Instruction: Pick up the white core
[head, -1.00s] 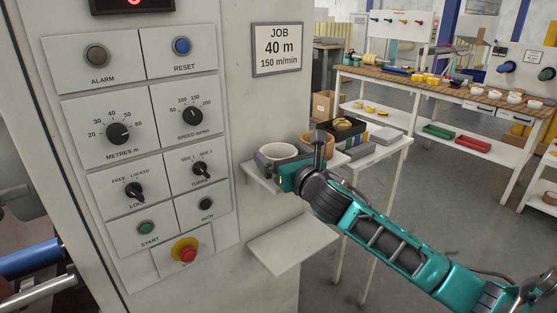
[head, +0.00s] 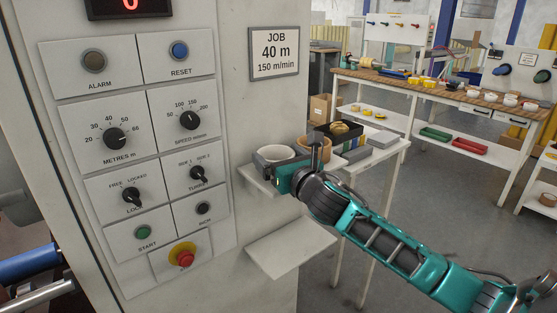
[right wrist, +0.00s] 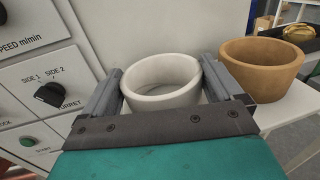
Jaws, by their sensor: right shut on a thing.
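The white core (head: 275,153) is a short, thick-walled ring, standing upright at the small shelf on the machine's side. It also shows in the right wrist view (right wrist: 162,101), with its open top facing up. My right gripper (head: 278,166) is shut on the white core, with one grey finger on each side of it. The wrist view shows the same grip (right wrist: 160,78). Whether the core's base touches the shelf is hidden behind the gripper. My left gripper is not in view.
A brown core (right wrist: 262,78) stands close to the right of the white core. A dark tray (head: 338,135) with a tan ring lies behind it on a white side table. The machine panel (head: 165,150) is close on the left. A lower shelf (head: 290,247) is empty.

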